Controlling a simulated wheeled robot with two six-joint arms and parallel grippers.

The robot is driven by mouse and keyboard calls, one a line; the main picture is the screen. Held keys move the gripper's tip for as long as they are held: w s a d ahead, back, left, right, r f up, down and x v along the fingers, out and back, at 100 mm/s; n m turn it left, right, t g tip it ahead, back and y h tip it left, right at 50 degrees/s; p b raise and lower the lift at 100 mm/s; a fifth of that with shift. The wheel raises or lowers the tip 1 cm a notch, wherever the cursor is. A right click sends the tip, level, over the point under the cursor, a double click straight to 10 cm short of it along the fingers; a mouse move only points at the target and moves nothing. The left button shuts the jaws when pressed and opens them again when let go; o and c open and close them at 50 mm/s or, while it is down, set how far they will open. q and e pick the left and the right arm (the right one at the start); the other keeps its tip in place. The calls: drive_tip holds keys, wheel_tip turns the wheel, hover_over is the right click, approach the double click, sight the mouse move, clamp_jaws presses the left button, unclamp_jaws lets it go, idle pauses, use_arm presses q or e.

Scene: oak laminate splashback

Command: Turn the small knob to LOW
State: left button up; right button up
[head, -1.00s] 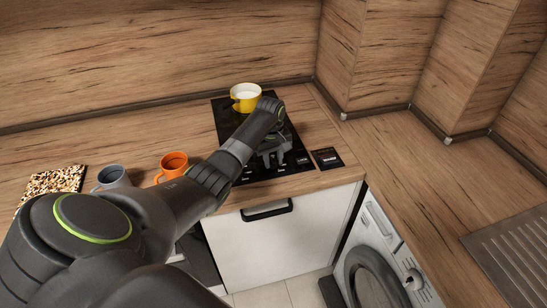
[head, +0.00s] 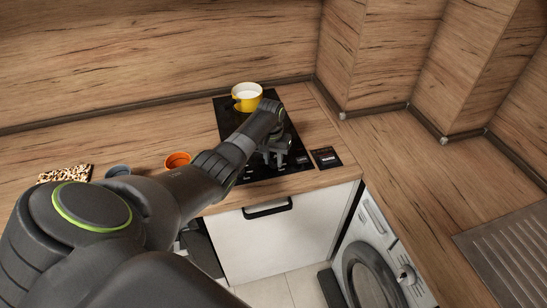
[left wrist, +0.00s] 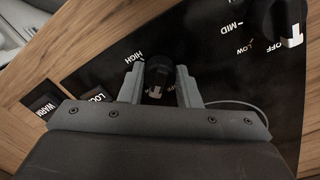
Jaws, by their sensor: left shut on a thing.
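A dark round knob (left wrist: 159,72) stands on the black hob panel between the fingers of my left gripper (left wrist: 160,88) in the left wrist view. The jaws are shut on it. It bears a pale mark on the side towards the gripper body. A second dark knob (left wrist: 285,18) with a white pointer stands at the top right, free of the gripper. The printed words HIGH, MID, LOW and OFF show upside down around the knobs. In the head view my left gripper (head: 275,158) is at the front of the black hob (head: 228,118) and hides the knob. My right gripper is out of view.
A yellow pot (head: 246,98) stands at the back of the hob. An orange mug (head: 177,160) and a grey mug (head: 118,170) stand to the left, partly behind my arm. WARM (left wrist: 40,103) and LOCK (left wrist: 92,99) labels lie on the panel's left. Worktop to the right is clear.

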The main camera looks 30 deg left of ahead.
use_arm(q)
drive_tip(key=shift+w+r+m, duration=0.1)
drive_tip(key=shift+r+m, duration=0.05)
drive_tip(key=shift+m, duration=0.15)
drive_tip(key=o, duration=1)
drive_tip(key=r, duration=0.5)
drive_tip(key=r+b, duration=0.1)
drive_tip(key=r, duration=1.1)
drive_tip(key=shift+a+r, duration=0.15)
drive_tip(key=shift+a, duration=0.25)
